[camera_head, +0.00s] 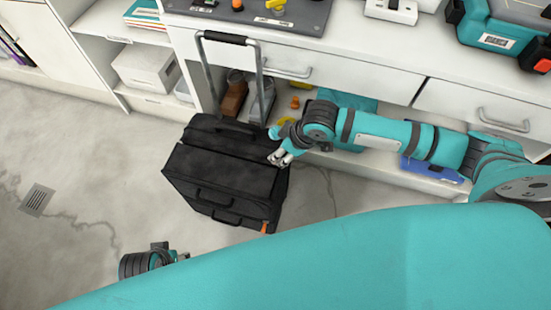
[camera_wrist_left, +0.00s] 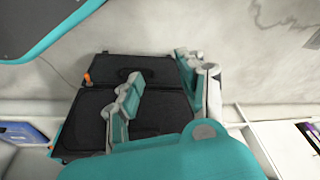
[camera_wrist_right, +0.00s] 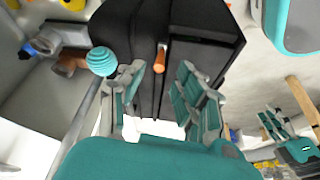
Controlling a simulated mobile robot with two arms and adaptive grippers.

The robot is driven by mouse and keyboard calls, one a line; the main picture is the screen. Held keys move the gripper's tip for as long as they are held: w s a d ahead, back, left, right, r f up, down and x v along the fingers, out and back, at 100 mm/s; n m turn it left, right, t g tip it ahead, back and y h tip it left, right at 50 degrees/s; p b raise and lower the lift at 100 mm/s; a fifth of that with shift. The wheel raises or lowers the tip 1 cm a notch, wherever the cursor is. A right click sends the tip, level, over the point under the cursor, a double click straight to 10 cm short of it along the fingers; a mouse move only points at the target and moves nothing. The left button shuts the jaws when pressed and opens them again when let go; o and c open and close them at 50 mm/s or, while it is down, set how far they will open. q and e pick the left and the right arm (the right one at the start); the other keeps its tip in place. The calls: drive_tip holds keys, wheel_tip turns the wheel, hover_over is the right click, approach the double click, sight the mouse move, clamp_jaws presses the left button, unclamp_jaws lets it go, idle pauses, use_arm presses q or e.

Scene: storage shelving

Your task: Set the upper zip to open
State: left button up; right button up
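A black suitcase (camera_head: 225,175) stands on the floor in front of the cabinets, its pull handle (camera_head: 228,38) extended. In the right wrist view, an orange zip pull (camera_wrist_right: 160,58) sits on the seam of the suitcase (camera_wrist_right: 205,35). My right gripper (camera_wrist_right: 162,85) is open, its fingers either side of that pull in the picture; contact is not clear. In the head view, the right gripper (camera_head: 281,157) is at the case's right edge. Another orange pull (camera_head: 264,227) is at the near right corner. My left gripper (camera_wrist_left: 158,82) is open and empty, facing the case (camera_wrist_left: 95,115).
White cabinets (camera_head: 300,75) with drawers stand behind the case, with shoes (camera_head: 235,95) on a low shelf. A white box (camera_head: 147,68) is on the left shelf. The floor left of the case is clear, with a drain grate (camera_head: 36,200).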

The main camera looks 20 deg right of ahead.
drive_tip(key=b+x, duration=0.1)
drive_tip(key=x, duration=0.4)
drive_tip(key=shift+f, duration=0.15)
use_arm(q)
wheel_tip(320, 180, up, 6)
drive_tip(key=shift+s, duration=0.25)
drive_tip(key=shift+a+r, duration=0.1)
use_arm(e)
clamp_jaws()
